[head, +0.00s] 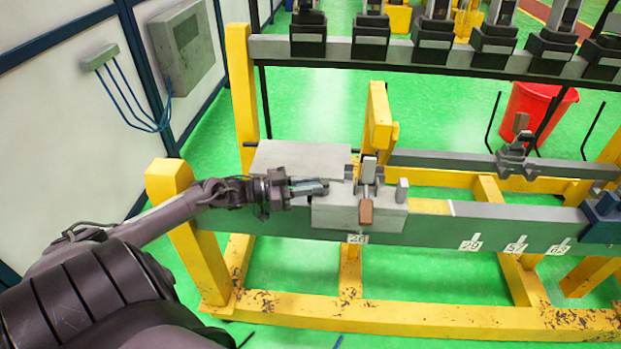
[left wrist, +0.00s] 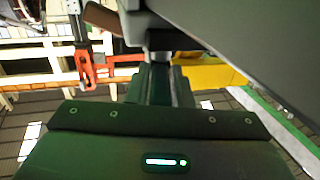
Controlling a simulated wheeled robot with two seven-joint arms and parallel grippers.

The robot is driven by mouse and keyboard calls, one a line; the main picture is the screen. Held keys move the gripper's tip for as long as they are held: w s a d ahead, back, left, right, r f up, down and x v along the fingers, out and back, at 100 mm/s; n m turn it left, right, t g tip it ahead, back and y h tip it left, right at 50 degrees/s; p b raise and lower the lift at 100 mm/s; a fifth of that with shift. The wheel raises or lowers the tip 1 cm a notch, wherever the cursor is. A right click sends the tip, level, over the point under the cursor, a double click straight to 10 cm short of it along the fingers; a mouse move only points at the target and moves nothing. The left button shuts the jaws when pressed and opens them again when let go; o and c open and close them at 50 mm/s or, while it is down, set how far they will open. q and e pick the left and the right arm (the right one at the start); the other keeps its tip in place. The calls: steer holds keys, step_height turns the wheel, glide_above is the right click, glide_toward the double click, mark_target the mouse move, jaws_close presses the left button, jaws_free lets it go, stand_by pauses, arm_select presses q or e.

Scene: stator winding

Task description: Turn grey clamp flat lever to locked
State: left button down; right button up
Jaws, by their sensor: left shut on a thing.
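The grey clamp (head: 368,172) stands on a pale grey block on the dark green rail, above a number label. A brown handle (head: 366,212) hangs on its front and also shows at the top of the left wrist view (left wrist: 108,18). My left gripper (head: 322,187) reaches in from the left, with its fingers at the block's left side. In the left wrist view my left gripper (left wrist: 160,85) is shut on a small grey metal part (left wrist: 159,56), apparently the flat lever. The fingers hide most of it, so its angle cannot be told. My right gripper is out of view.
The pale block (head: 335,216) and a flat grey plate (head: 300,158) lie close around my gripper. A yellow post (head: 378,118) rises behind the clamp. Another grey clamp (head: 515,158) and a red bin (head: 535,112) are to the right.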

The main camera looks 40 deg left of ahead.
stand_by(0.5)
arm_select(q)
steer(key=c, duration=1.4)
jaws_free()
steer(key=shift+o, duration=0.2)
steer(key=v, duration=0.8)
steer(key=shift+w+b, duration=0.15)
steer(key=shift+b, duration=0.15)
